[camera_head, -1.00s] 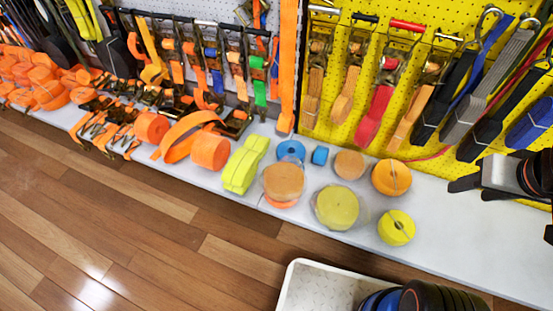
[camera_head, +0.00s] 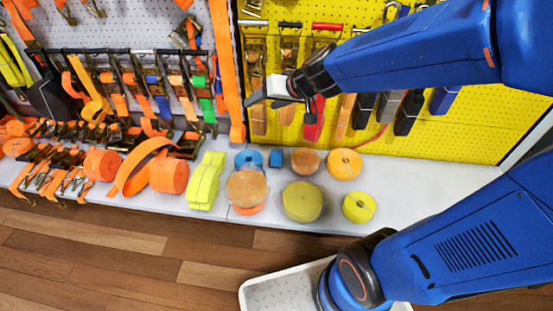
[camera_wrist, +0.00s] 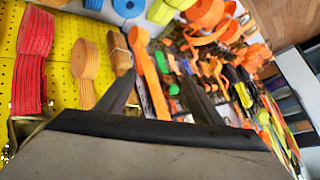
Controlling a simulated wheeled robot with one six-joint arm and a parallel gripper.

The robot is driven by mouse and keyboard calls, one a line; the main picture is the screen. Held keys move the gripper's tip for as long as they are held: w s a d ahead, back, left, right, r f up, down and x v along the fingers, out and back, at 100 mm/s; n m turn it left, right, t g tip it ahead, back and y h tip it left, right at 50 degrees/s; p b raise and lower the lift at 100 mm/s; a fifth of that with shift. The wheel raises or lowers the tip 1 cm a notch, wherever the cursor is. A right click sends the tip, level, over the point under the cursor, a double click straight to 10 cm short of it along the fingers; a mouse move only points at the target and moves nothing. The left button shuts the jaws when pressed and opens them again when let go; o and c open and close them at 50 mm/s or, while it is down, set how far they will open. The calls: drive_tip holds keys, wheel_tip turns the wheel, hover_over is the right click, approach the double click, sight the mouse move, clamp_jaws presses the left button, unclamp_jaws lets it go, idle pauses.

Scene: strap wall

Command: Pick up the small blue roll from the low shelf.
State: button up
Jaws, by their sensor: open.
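The small blue roll (camera_head: 276,159) sits on the low white shelf (camera_head: 400,188), near its back, between a larger blue roll (camera_head: 249,160) and a tan roll (camera_head: 305,161). In the wrist view a small part of it shows at the top edge (camera_wrist: 93,4), beside the larger blue roll (camera_wrist: 128,7). My gripper (camera_head: 268,101) is up in front of the hanging straps, above the small blue roll and clear of it, pointing left. Its dark fingers (camera_wrist: 158,95) are apart with nothing held between them.
Yellow-green stacked straps (camera_head: 206,180), a tan roll on an orange one (camera_head: 246,188) and yellow rolls (camera_head: 302,201) stand around on the shelf. Straps hang on the yellow pegboard (camera_head: 450,130) behind. A white tray (camera_head: 285,292) is at the front. The shelf's right part is clear.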

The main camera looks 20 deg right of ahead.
drive_tip(key=w+f+m+h, duration=0.1)
drive_tip(key=w+f+m, duration=0.1)
drive_tip(key=w+f, duration=0.35)
drive_tip(key=m+g+h, duration=0.1)
drive_tip(key=m+h, duration=0.1)
drive_tip(key=h, duration=0.2)
hover_over(277, 156)
drive_tip(key=s+a, duration=0.3)
drive_tip(key=a, duration=0.1)
wheel_tip(277, 156, down, 11)
drive_tip(key=shift+w+d+f+m+g+h, duration=0.1)
drive_tip(key=shift+w+d+f+g+h, duration=0.35)
drive_tip(key=shift+f, duration=2.7)
drive_tip(key=shift+w+d+f+m+g+h, duration=0.25)
drive_tip(key=shift+d+f+g, duration=0.45)
drive_tip(key=shift+f, duration=2.45)
drive_tip(key=shift+w+d+f+n+g+h, duration=0.15)
drive_tip(key=shift+w+d+f+g, duration=0.45)
drive_tip(key=shift+f, duration=2.55)
drive_tip(key=shift+t, duration=0.25)
drive_tip(key=shift+w+x, duration=0.2)
drive_tip(key=shift+x, duration=2.45)
drive_tip(key=shift+d+r, duration=0.15)
drive_tip(key=c, duration=1.2)
